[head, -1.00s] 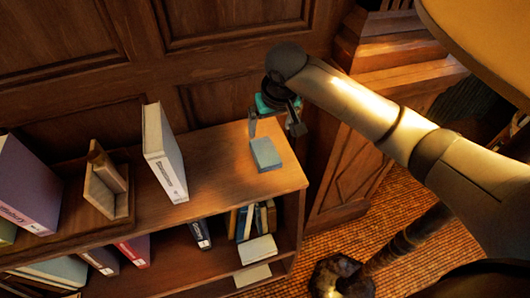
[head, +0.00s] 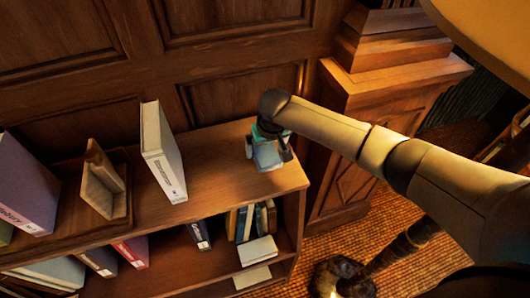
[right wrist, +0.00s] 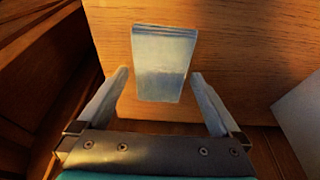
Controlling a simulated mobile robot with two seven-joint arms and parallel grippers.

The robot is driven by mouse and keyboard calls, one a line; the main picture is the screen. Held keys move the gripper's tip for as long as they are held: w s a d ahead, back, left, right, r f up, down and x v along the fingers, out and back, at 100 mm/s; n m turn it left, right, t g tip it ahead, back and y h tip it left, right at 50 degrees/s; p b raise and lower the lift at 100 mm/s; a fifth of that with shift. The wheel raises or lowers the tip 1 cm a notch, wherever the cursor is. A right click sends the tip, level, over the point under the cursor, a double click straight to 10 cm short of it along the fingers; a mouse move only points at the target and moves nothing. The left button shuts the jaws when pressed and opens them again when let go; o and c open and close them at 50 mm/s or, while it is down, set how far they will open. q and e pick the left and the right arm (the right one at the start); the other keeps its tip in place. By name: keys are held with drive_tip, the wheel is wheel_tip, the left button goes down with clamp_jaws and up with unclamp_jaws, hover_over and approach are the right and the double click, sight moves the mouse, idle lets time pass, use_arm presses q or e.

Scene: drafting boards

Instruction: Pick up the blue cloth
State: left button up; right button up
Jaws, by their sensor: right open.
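The blue cloth (head: 266,153) is a small, pale blue folded block on the top board of the bookshelf, near its right end. In the right wrist view the cloth (right wrist: 163,66) lies ahead of and between the two fingers, with a gap on each side. My right gripper (right wrist: 160,88) is open and empty. In the head view the right gripper (head: 268,150) is low over the cloth and hides part of it. I cannot tell there whether a finger touches it. My left gripper is not in view.
A white upright book (head: 162,155) stands left of the cloth on the shelf top (head: 218,160). A wooden bookend (head: 103,185) and a purple book (head: 25,185) are farther left. A panelled wall (head: 220,60) rises behind. A wooden pedestal (head: 350,150) stands to the right.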

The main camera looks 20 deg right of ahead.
sight(266, 151)
drive_tip(key=c, duration=1.1)
wheel_tip(266, 151, up, 20)
drive_tip(key=shift+p, duration=0.65)
